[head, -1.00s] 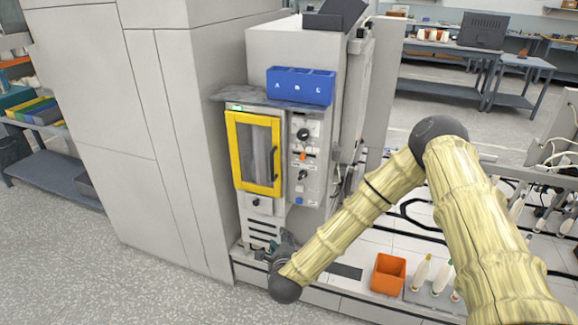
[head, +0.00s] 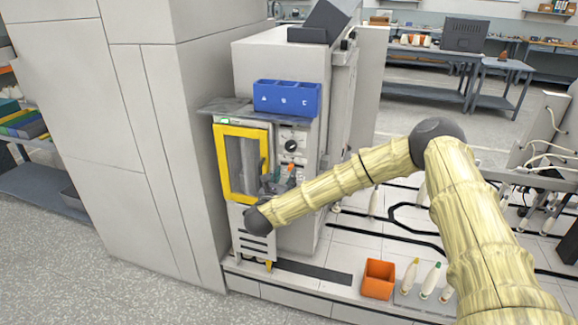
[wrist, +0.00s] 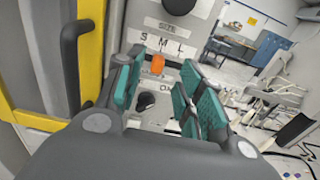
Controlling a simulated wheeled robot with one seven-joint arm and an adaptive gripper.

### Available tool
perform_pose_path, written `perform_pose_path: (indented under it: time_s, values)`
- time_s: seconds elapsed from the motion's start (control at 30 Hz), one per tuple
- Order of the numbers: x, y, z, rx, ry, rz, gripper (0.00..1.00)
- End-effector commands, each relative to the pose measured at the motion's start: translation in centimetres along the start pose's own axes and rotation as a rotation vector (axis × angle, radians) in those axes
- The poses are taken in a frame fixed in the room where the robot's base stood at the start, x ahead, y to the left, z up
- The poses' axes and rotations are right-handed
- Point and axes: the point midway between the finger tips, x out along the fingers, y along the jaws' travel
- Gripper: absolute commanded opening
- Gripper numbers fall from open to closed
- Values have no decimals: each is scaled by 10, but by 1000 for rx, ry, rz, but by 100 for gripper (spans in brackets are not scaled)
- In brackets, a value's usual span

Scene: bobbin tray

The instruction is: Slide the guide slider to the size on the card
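The guide slider is an orange knob (wrist: 158,67) on the machine's pale panel, below a row of letters S, M, L (wrist: 162,42). It sits roughly below the M; the tilted view makes this uncertain. In the head view the orange knob (head: 291,168) shows at the right of the yellow-framed door. My gripper (wrist: 163,72) is open, its teal pads on either side of the knob in the picture. I cannot tell whether a pad touches it. In the head view my gripper (head: 270,183) is at the panel, partly hidden. I cannot make out a size card.
The yellow door frame (head: 222,165) and its dark handle (wrist: 70,60) are close left of my gripper. A black dial (head: 292,146) is above the slider and a black knob (wrist: 145,101) below. A blue bin (head: 287,97) is on top; an orange box (head: 378,279) stands lower right.

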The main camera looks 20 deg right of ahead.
Motion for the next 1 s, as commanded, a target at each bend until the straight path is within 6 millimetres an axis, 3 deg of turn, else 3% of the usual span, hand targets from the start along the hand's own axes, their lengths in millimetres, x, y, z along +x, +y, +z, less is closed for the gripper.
perform_pose_path:
  time_s: [0.2,0.4,0.83,1.0]
  values:
    - [35,0,2,-2,-1,-1,38]
    - [54,0,1,-3,0,1,38]
    - [62,0,0,-2,0,1,38]
    - [62,0,0,-2,0,1,7]
